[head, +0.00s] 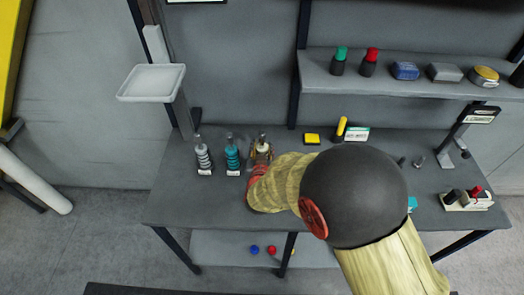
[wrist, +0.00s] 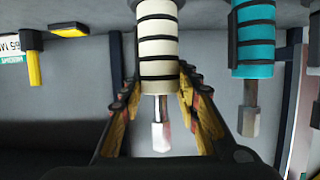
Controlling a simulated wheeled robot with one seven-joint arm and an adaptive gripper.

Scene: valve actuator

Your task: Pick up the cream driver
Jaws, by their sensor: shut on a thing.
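The cream driver (wrist: 157,45) has a cream handle with black bands and a metal shaft. In the wrist view it hangs down the middle of the picture, between the two fingers of my gripper (wrist: 158,85). My gripper is shut on it. In the head view the cream driver (head: 263,147) stands upright, shaft up, with my gripper (head: 262,154) around it. I cannot tell whether its base touches the bench; the lower part is hidden by my gripper and arm.
A teal driver (head: 232,157) and a grey driver (head: 203,157) stand to the left on the grey bench (head: 185,205). A yellow block (head: 312,138) and a yellow upright piece (head: 341,126) sit behind to the right. A shelf (head: 400,87) with several items hangs above.

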